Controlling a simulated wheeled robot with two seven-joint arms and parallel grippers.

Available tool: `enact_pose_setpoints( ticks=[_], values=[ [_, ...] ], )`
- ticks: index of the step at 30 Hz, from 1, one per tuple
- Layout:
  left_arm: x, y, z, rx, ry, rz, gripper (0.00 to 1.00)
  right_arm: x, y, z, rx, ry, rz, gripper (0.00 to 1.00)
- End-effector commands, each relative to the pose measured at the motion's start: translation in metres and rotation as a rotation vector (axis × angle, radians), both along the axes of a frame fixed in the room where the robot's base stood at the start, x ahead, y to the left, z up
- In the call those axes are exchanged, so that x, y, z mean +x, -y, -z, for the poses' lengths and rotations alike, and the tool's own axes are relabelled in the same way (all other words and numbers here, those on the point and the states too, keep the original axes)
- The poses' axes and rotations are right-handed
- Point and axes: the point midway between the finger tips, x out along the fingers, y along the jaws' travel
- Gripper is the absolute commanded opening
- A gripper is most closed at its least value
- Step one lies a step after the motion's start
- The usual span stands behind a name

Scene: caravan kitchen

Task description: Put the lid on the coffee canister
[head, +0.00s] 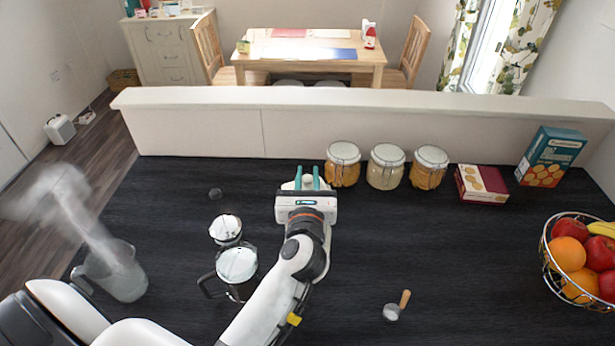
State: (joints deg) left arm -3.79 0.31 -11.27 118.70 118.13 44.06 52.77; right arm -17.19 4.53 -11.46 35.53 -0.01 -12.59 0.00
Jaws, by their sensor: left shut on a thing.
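My left gripper (307,178) reaches over the counter, its green fingertips pointing to the back, left of the glass jars. It is shut on a small pale thing, probably the lid, mostly hidden between the fingers. A small cylindrical vessel (225,228) with a pale top stands left of my left gripper; it may be the coffee canister, but I cannot tell for sure. A larger pot with a dark handle and pale top (238,264) stands just in front of it, beside my left forearm. My right gripper is not in view.
Three lidded jars (387,166) line the back ledge, with a red box (482,184) and a blue box (551,156) to their right. A steaming jug (118,273) stands at left. A scoop (396,307) and fruit basket (581,258) are at right. The counter's middle right is clear.

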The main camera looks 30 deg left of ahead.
Motion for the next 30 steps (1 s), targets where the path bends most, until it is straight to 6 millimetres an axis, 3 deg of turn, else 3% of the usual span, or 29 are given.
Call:
enact_pose_setpoints(
  ticks=[12,13,14,23,30],
  values=[
    [0.000,0.000,0.009,0.000,0.000,0.000,0.00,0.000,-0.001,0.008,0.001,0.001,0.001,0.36],
    [0.000,0.000,0.008,0.000,0.001,0.000,0.27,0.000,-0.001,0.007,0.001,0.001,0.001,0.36],
    [0.000,0.000,0.008,0.000,0.001,0.000,0.31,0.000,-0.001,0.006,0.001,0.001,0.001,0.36],
    [-0.001,0.001,0.009,0.000,-0.001,0.000,0.31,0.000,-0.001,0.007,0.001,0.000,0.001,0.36],
    [-0.017,0.009,0.009,-0.002,-0.001,0.001,0.31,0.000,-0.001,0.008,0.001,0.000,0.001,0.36]
  ],
)
